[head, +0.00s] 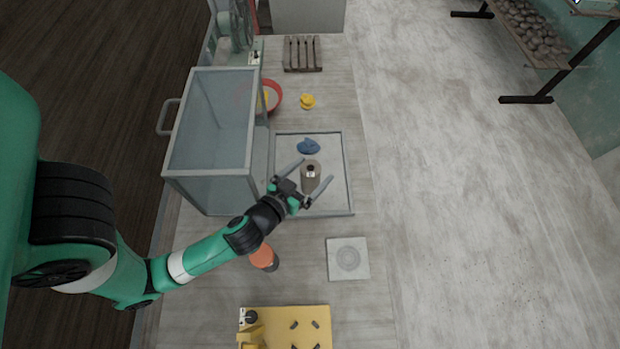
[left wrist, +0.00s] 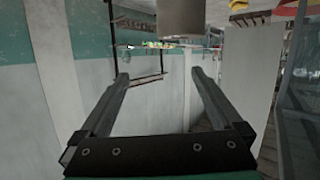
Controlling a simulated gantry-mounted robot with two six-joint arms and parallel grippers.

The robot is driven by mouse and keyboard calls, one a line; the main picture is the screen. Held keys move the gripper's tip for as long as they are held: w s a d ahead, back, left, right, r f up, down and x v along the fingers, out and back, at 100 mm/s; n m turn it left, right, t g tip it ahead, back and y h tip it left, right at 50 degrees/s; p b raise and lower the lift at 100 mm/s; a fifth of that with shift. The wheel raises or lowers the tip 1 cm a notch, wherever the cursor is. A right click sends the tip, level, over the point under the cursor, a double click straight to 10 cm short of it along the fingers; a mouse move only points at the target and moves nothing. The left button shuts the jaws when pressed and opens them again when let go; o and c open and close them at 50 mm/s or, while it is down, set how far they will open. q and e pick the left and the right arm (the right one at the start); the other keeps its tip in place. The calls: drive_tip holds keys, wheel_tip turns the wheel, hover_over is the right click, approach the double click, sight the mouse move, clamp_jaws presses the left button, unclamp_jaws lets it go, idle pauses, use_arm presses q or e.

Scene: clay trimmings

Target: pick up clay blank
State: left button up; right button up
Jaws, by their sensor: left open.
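A grey-brown rounded piece, which looks like the clay blank (head: 309,183), stands in a shallow square tray (head: 343,150) with a dark spot on its top. My left gripper (head: 315,171) is open, with its fingers reaching over the tray, one on each side of the piece as seen from above. I cannot tell its exact height above the tray. In the left wrist view, the open fingers (left wrist: 158,77) have nothing between them. A plain grey-brown block (left wrist: 181,18) shows beyond the fingertips at the top edge, probably the same piece. My right gripper is not in view.
A blue cloth-like lump (head: 308,146) lies in the tray. A glass-sided case (head: 212,125) stands close on the left. An orange-topped cylinder (head: 263,255), a grey square plate (head: 348,272) and a yellow board (head: 285,315) lie nearer. A red bowl (head: 277,97) is farther back.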

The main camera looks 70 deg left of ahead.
sight(305, 182)
use_arm(q)
drive_tip(key=shift+g, duration=0.7)
drive_tip(key=s+f, duration=0.1)
drive_tip(key=f, duration=0.1)
drive_tip(key=s+f+b, duration=0.1)
drive_tip(key=f, duration=0.2)
drive_tip(key=s+f, duration=0.2)
drive_tip(key=shift+a+f+b, duration=0.1)
drive_tip(key=shift+f+b, duration=0.2)
drive_tip(key=shift+f, duration=0.05)
drive_tip(key=shift+w+a, duration=0.15)
drive_tip(key=shift+x, duration=0.9)
drive_tip(key=x, duration=0.5)
drive_tip(key=shift+w+a, duration=0.1)
drive_tip(key=shift+w, duration=0.05)
clamp_jaws()
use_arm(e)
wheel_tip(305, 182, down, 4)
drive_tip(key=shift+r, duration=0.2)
